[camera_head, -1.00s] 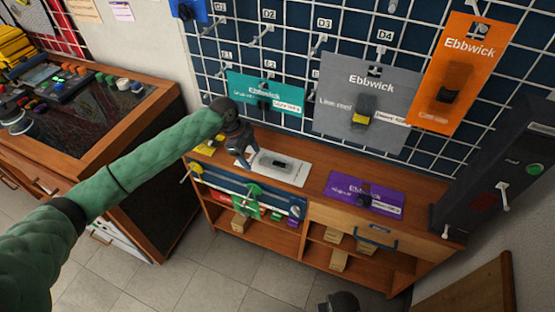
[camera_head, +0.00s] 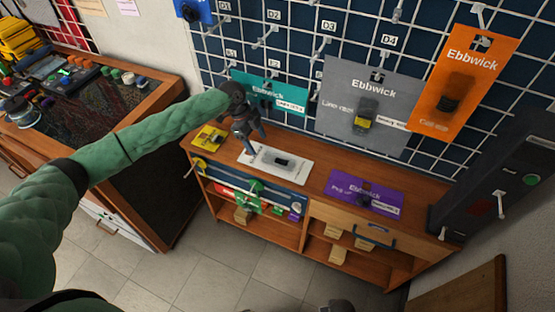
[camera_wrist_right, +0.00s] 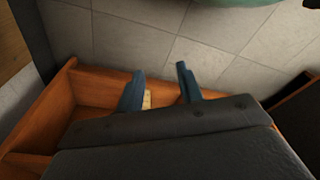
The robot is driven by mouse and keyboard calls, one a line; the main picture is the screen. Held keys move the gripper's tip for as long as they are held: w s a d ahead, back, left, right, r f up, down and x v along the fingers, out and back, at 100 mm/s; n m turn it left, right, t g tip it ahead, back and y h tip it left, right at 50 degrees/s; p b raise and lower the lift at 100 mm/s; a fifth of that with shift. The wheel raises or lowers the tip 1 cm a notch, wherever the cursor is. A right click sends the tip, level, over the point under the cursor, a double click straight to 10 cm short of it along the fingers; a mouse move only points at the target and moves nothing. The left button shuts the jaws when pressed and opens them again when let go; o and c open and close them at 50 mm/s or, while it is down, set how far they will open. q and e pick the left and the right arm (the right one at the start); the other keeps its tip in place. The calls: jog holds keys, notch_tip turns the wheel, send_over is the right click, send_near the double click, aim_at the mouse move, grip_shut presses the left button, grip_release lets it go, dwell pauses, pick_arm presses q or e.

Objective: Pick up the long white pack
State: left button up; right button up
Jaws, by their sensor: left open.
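The long white pack (camera_head: 290,170) lies flat on the wooden bench top, with a small dark item in its middle. My left gripper (camera_head: 251,147) is open above the pack's left end and hides a little of it. I cannot tell whether its fingers touch the pack. My right gripper (camera_wrist_right: 160,88) shows in the right wrist view with its two fingers apart and nothing between them. It is low in front of the bench's open shelves.
A yellow pack (camera_head: 209,137) lies left of the white pack and a purple pack (camera_head: 365,192) lies right of it. Teal (camera_head: 262,92), grey (camera_head: 375,88) and orange (camera_head: 458,85) packs hang on the grid behind. A dark upright device (camera_head: 495,180) stands at the right end.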

pick_arm(q)
jog(key=p, duration=0.2)
send_over(277, 159)
jog(key=w+a, duration=0.1)
jog(key=a, duration=0.1)
jog(key=shift+w+a, duration=0.1)
jog(key=shift+a, duration=0.05)
jog(key=shift+p+x, duration=1.2)
jog(key=shift+x, duration=1.35)
pick_arm(e)
jog(key=s+d+f, duration=0.4)
jog(key=f, duration=0.5)
jog(key=shift+s+t, duration=0.3)
jog(key=shift+t, duration=0.1)
pick_arm(q)
jog(key=c, duration=1.1)
pick_arm(e)
jog(key=shift+d, duration=0.1)
jog(key=shift+w, duration=0.15)
